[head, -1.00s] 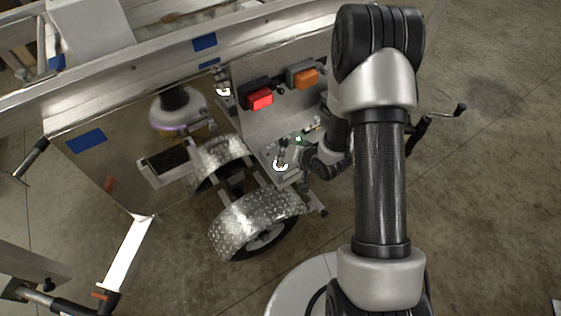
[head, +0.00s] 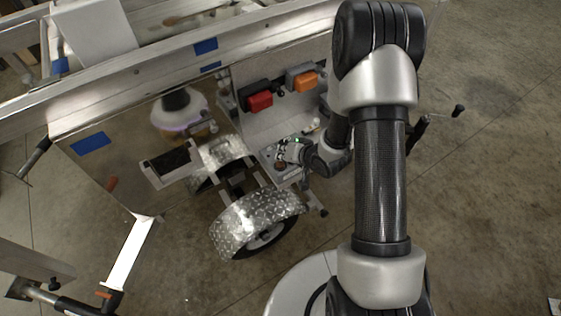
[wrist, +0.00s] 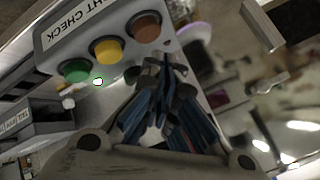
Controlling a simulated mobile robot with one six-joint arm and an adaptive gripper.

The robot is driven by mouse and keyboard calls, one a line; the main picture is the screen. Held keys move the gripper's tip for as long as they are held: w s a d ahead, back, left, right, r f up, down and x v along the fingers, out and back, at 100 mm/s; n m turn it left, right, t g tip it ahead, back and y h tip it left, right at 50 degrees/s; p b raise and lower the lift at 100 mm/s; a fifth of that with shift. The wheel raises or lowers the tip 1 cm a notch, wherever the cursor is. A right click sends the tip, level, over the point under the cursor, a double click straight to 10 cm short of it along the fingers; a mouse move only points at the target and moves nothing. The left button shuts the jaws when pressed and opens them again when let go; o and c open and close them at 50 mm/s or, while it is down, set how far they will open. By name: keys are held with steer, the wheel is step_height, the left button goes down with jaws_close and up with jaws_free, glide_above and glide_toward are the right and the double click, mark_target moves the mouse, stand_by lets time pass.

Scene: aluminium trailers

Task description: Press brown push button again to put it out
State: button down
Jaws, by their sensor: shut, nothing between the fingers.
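The brown push button (wrist: 146,27) sits at the right end of a tilted grey panel marked "LIGHT CHECK" in the wrist view. A yellow button (wrist: 108,50) and a green button (wrist: 76,70) sit beside it. No lit ring shows around the brown button. My gripper (wrist: 165,62) is shut and empty, its tips just below the brown button in the picture; I cannot tell whether they touch it. In the head view my gripper (head: 284,150) is small, close over the brown button (head: 281,165). The red lamp (head: 260,101) looks dark red, unlit.
An orange lamp (head: 305,81) is beside the red one on the trailer wall. A diamond-plate fender (head: 245,220) over a wheel is below the panel. A shiny metal side panel (head: 120,150) stands to the left. Open concrete floor (head: 490,200) lies to the right.

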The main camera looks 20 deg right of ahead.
steer(key=shift+r+p, duration=2)
steer(key=shift+r, duration=0.65)
step_height(320, 180, up, 10)
steer(key=r+n+h, duration=0.1)
steer(key=h, duration=0.2)
glide_above(283, 162)
steer(key=d, duration=0.4)
steer(key=s+r+g+h, duration=0.1)
steer(key=s+r+h, duration=0.1)
steer(key=s+r, duration=0.5)
steer(key=s+a+r+n+g, duration=0.1)
steer(key=s+a+r, duration=0.1)
steer(key=s+r, duration=0.4)
steer(key=s+a+r+n+g+y, duration=0.1)
steer(key=s+r, duration=0.5)
steer(key=s, duration=0.9)
steer(key=shift+a+r+n+g, duration=0.35)
steer(key=shift+a+n, duration=0.25)
steer(key=shift+a, duration=0.35)
